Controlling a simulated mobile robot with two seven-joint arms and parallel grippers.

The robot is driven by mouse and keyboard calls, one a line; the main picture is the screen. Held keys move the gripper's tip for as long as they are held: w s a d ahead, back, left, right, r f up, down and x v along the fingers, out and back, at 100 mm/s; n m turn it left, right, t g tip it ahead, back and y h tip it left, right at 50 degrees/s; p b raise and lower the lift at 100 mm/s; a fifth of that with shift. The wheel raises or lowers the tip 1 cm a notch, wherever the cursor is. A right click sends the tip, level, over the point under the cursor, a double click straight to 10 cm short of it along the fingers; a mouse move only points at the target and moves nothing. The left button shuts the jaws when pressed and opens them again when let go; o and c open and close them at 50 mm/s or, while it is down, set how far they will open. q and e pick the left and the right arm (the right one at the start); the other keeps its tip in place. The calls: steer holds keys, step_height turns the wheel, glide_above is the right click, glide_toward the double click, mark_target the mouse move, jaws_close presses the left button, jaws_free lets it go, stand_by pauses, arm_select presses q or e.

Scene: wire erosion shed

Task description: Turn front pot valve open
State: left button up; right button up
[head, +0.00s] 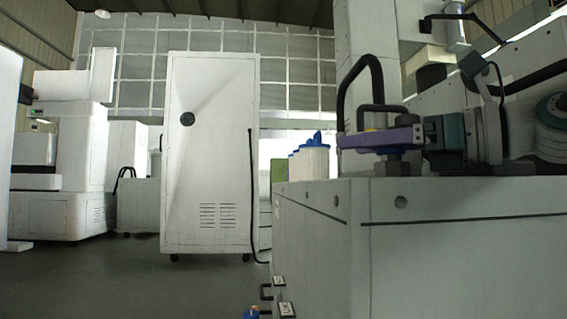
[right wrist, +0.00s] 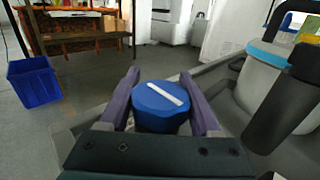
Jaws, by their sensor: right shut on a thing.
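A round blue knob (right wrist: 157,116) with a white bar across its top sits between the purple fingers of my right gripper in the right wrist view. The white bar lies slanted, its right end lower. My right gripper (right wrist: 158,76) is shut on this knob, with one finger on each side. In the head view my right gripper (head: 365,138) is level above the top of the grey cabinet (head: 460,264); the knob cannot be made out clearly there. I cannot tell the valve's open or closed marks. My left gripper is not in view.
White canisters with blue tops (head: 313,160) stand behind the gripper. A thick black hose (head: 345,90) arches close by. A large white pot with a teal rim (right wrist: 262,78) is at right in the wrist view. A blue bin (right wrist: 33,97) stands on the floor.

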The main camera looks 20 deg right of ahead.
mark_target(405, 148)
steer(key=shift+f, duration=0.15)
steer(key=o, duration=1.4)
steer(key=shift+c, duration=0.2)
steer(key=shift+s+d, duration=0.35)
steer(key=shift+s, duration=0.05)
steer(key=b+v, duration=0.1)
steer(key=v, duration=0.3)
steer(key=shift+f, duration=0.1)
steer(key=shift+b+v, duration=0.65)
steer(key=shift+v, duration=0.65)
steer(key=shift+s+d+r+p, duration=0.1)
steer(key=shift+s+r+p, duration=0.2)
steer(key=shift+s, duration=0.05)
steer(key=shift+v, duration=0.8)
